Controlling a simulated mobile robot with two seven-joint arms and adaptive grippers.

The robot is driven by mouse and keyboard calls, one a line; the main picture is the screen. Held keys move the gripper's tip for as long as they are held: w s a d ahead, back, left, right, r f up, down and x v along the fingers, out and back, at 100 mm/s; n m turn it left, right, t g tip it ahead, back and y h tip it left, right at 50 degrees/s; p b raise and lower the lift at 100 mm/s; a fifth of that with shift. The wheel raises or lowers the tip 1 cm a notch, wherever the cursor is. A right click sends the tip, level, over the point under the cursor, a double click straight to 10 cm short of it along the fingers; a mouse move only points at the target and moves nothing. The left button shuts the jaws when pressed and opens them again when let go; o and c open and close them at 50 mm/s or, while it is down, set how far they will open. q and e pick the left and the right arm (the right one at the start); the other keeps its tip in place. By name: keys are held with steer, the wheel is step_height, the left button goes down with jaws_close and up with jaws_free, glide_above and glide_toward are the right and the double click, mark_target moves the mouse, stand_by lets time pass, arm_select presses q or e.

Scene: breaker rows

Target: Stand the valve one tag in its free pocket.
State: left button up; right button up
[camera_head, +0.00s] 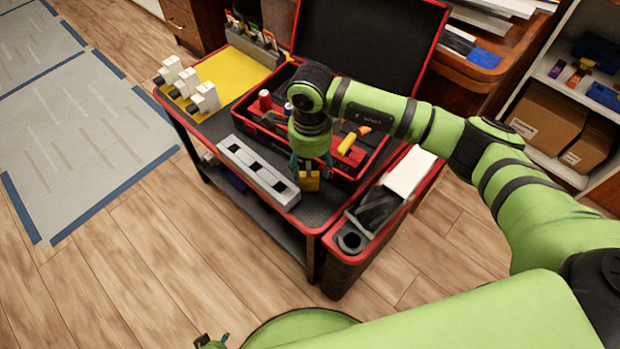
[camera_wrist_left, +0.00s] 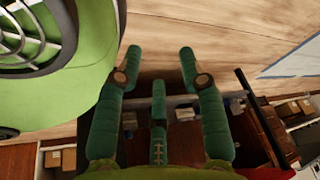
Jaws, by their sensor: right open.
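A yellow tag (camera_head: 309,182) is upright at the near right end of the grey pocket strip (camera_head: 232,146). I cannot read its marking, or tell whether it sits in a pocket. Several dark pocket openings show along the strip. My right gripper (camera_head: 311,168) points down directly over the tag, its fingers open around or just beside the tag's top; contact is unclear. My left gripper (camera_wrist_left: 159,62) shows in the left wrist view with its fingers apart and nothing between them.
An open red toolbox (camera_head: 370,163) with tools stands behind the strip. White breaker-like blocks (camera_head: 205,98) stand by a yellow panel (camera_head: 232,74) at the back left. A bin (camera_head: 345,262) with a white box (camera_head: 409,171) and dark parts is at the right.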

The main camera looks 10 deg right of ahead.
mark_target(311, 176)
step_height(311, 176, down, 5)
steer(key=shift+w+r, duration=0.1)
steer(key=shift+r, duration=0.1)
jaws_close()
steer(key=shift+r, duration=0.1)
